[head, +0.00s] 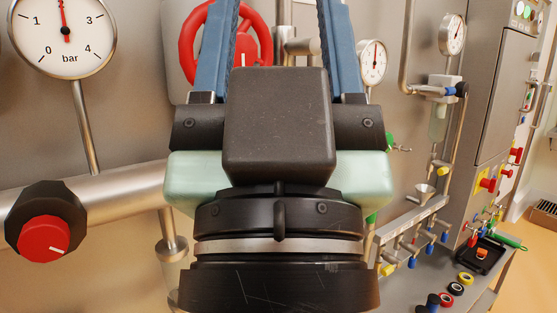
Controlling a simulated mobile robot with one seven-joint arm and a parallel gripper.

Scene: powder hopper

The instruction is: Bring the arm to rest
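My gripper (278,20) fills the middle of the head view, seen from behind its dark wrist and camera block. Its two blue fingers point up and stand well apart, so it is open. Their tips run out of the top of the frame. I see nothing held in the visible part of the gap. A red handwheel (262,32) shows behind the left finger, partly hidden by it; I cannot tell how far behind it is.
A large gauge (63,30), a pipe (110,200) and a red-and-black knob (45,235) are at left.

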